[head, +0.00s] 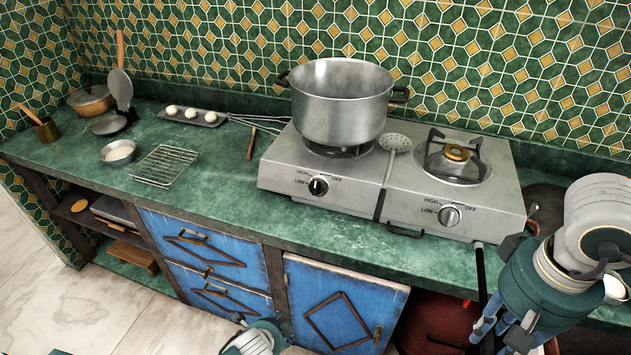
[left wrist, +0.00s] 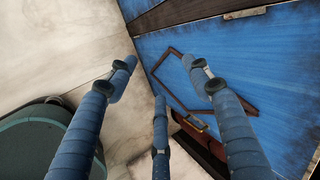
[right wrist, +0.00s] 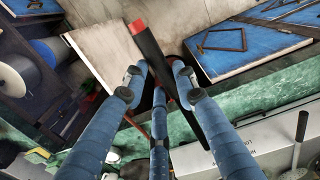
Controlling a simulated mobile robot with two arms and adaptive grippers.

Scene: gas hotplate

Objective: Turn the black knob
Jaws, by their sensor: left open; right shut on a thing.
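The black knob (head: 318,186) is on the front of the left half of the steel gas hotplate (head: 275,170), with HIGH, LOW and OFF printed around it. A silver knob (head: 449,215) is on the right half. My left gripper (head: 250,335) is open and empty, low in front of the blue cabinets, well below the black knob; its spread fingers show in the left wrist view (left wrist: 160,85). My right gripper (head: 493,325) is at the lower right, shut on a long black stick (right wrist: 178,75) with a red end.
A large steel pot (head: 340,105) stands on the left burner; the right burner (head: 455,155) is bare. A slotted spoon (head: 394,145) lies between the halves. A wire rack (head: 164,165) and small bowl (head: 118,152) are on the left counter. Counter space before the black knob is clear.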

